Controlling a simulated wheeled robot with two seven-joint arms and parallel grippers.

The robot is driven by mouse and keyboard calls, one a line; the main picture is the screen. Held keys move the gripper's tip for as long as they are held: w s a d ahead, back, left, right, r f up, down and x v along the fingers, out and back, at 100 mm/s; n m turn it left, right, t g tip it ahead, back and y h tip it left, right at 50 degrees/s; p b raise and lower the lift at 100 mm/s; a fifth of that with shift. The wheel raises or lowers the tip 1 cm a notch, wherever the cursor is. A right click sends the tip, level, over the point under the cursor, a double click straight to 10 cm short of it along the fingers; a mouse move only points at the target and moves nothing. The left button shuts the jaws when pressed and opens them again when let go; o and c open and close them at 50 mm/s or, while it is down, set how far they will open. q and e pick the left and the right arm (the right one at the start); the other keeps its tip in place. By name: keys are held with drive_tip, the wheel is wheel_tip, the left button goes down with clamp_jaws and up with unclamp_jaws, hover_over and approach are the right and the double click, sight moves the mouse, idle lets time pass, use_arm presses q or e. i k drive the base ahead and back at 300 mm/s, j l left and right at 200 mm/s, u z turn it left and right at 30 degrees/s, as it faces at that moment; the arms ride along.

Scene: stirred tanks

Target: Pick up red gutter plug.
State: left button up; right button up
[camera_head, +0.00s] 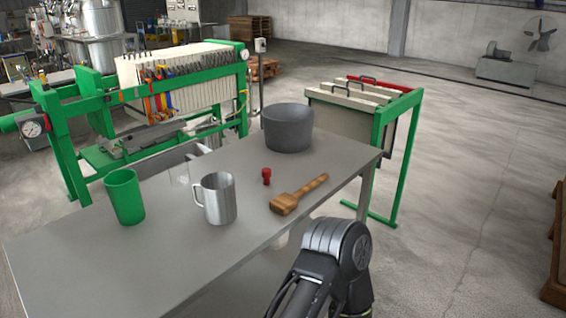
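A small red gutter plug (266,176) stands on the grey table (110,262), near its middle. It is between the metal mug and the wooden mallet, and it touches neither. Nothing covers it. My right arm shows at the bottom right, beyond the table's front edge, but its gripper is out of view. My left arm and gripper are not in view.
A steel mug (217,199), a green cup (124,197), a clear glass (179,172), a wooden mallet (299,195) and a dark grey pot (288,128) stand or lie on the table. A green filter press (70,155) stands behind. The table's left front is clear.

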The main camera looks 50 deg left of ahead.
sight(266, 172)
drive_tip(key=i, duration=1.45)
drive_tip(key=u, duration=1.45)
